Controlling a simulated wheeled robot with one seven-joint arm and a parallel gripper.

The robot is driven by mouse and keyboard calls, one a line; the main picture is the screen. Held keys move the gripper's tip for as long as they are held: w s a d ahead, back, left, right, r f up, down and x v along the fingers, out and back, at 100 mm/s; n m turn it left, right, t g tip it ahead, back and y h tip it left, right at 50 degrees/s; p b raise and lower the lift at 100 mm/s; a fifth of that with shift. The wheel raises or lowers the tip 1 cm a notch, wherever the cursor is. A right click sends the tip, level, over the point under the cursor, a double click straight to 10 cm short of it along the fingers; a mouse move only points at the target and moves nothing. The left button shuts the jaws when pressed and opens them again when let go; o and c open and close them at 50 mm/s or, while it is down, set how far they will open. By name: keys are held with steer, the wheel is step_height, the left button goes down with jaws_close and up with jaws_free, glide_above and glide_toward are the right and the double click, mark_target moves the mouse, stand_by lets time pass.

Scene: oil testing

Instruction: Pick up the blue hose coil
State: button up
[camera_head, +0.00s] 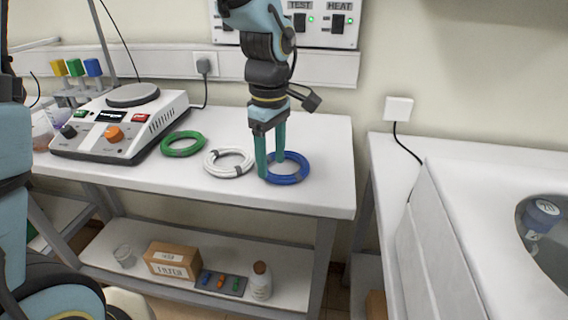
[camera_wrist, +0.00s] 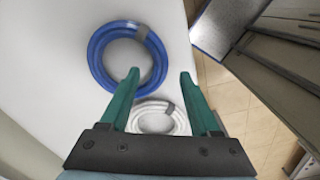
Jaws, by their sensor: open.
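The blue hose coil (camera_head: 304,167) lies flat near the right end of the white bench, with a grey band on it. It fills the upper left of the wrist view (camera_wrist: 97,58). My gripper (camera_head: 272,168) points down over the coil's left part, open, with two green fingers. In the wrist view my gripper (camera_wrist: 159,74) has its left finger overlapping the coil's lower rim and its right finger outside the ring. I cannot tell whether the fingertips touch the coil or bench.
A white coil (camera_head: 211,165) lies just left of my gripper, and a green coil (camera_head: 168,150) farther left. A hotplate device (camera_head: 120,125) stands on the bench's left. A wall panel (camera_head: 318,38) is behind. A gap separates the bench from the right-hand counter (camera_head: 385,165).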

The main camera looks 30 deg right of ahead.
mark_target(272, 173)
steer(key=shift+f, duration=1.5)
steer(key=shift+c, duration=0.2)
jaws_close()
